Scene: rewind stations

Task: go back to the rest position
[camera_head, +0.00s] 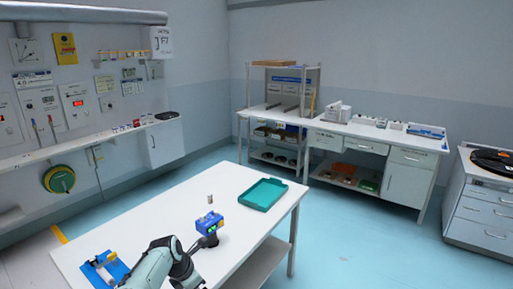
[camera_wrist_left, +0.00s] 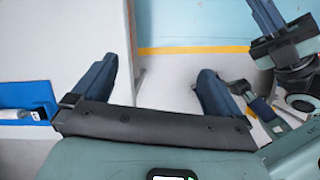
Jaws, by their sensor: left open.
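My left gripper (camera_wrist_left: 158,75) shows in the left wrist view. Its two dark blue fingers are wide apart with nothing between them, near the edge of a white surface and the floor.
Shelves and a workbench (camera_head: 385,137) stand behind. Blue floor (camera_head: 360,240) is clear at right.

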